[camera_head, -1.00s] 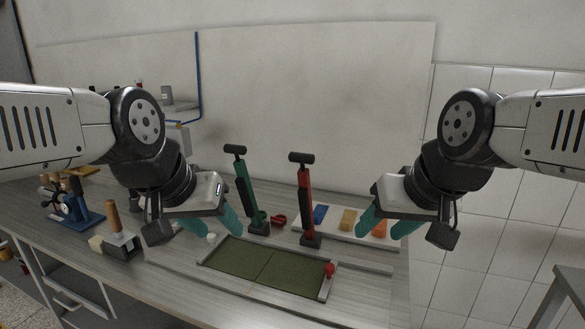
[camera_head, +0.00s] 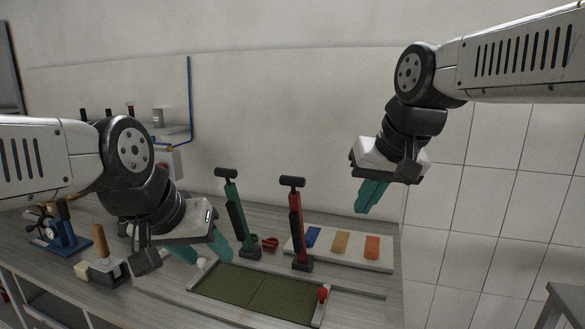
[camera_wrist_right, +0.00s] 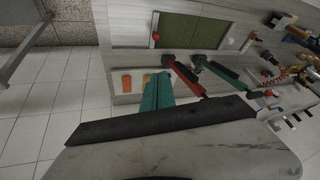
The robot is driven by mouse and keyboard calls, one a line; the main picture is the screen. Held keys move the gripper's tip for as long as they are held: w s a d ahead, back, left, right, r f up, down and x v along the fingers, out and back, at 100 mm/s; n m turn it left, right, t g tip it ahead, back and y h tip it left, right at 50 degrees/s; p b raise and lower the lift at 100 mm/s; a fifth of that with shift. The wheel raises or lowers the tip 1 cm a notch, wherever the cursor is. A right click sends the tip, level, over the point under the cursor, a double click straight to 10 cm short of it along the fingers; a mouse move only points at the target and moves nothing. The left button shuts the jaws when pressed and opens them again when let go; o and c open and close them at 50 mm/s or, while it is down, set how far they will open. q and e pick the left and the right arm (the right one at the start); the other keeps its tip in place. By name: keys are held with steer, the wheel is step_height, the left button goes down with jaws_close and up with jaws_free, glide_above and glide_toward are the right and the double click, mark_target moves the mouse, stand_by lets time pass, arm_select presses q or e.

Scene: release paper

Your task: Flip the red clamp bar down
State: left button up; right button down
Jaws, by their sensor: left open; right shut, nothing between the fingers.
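The red clamp bar (camera_head: 297,225) stands upright on its dark base, with a black T-shaped handle on top. It also shows in the right wrist view (camera_wrist_right: 186,76). A similar green clamp bar (camera_head: 236,211) stands upright to its left. My right gripper (camera_head: 369,197) is shut and empty, raised in the air to the right of and above the red bar, apart from it. In the right wrist view its teal fingers (camera_wrist_right: 157,93) lie together. My left gripper (camera_head: 205,249) is open and empty, low over the table to the left of the green bar.
A framed green mat (camera_head: 245,288) with a red knob (camera_head: 322,293) at its right end lies in front of the bars. A white board (camera_head: 340,251) with blue, yellow and orange blocks lies right of the red bar. A wooden-handled tool (camera_head: 104,262) stands at left.

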steer(key=w+a+r+m+g+h, duration=0.15)
steer(key=w+a+r, duration=0.35)
steer(key=w+r, duration=0.6)
steer(key=r+m+h, duration=0.1)
steer(key=m+h, duration=0.1)
steer(key=m, duration=0.1)
glide_above(293, 192)
steer(key=shift+w+d+n+g+y, duration=0.25)
steer(key=shift+w+g, duration=0.1)
steer(key=shift+g, duration=0.1)
step_height(293, 192, down, 11)
steer(key=shift+r, duration=0.1)
steer(key=shift+s+a+f, duration=0.2)
steer(key=shift+s+f, duration=0.15)
steer(key=shift+s, duration=0.05)
